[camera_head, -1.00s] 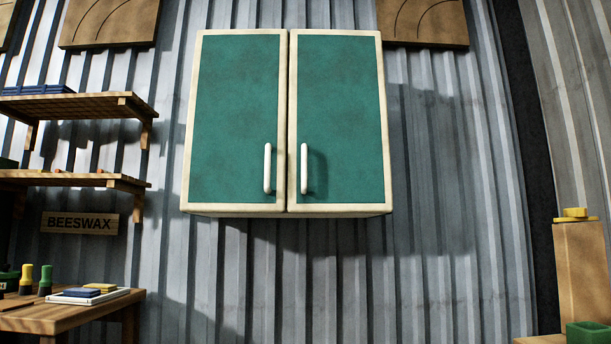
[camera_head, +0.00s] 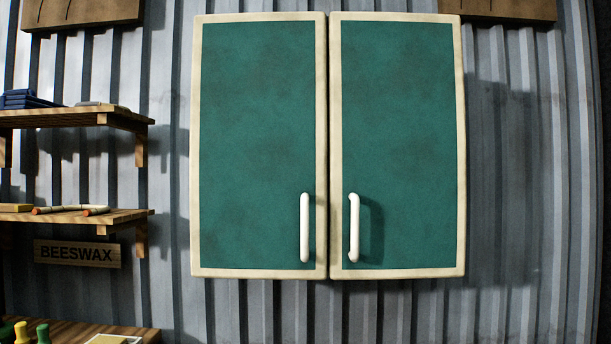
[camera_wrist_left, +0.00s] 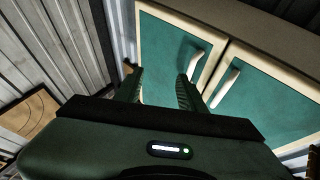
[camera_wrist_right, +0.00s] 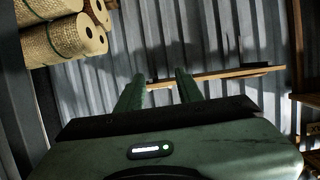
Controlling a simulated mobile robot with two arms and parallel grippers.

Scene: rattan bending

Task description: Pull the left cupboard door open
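A two-door wall cupboard with green panels and cream frames hangs in the middle of the head view. Its left door (camera_head: 258,130) and right door (camera_head: 397,130) are both shut. The left door has a white vertical handle (camera_head: 304,228) near its lower inner edge; the right door's handle (camera_head: 354,228) mirrors it. My right gripper (camera_wrist_right: 158,85) is open and empty, facing the corrugated wall. Neither gripper shows in the head view.
A table (camera_head: 75,332) stands at the lower left. Woven rolls (camera_wrist_right: 62,38) and a thin wooden ledge (camera_wrist_right: 220,75) show in the right wrist view.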

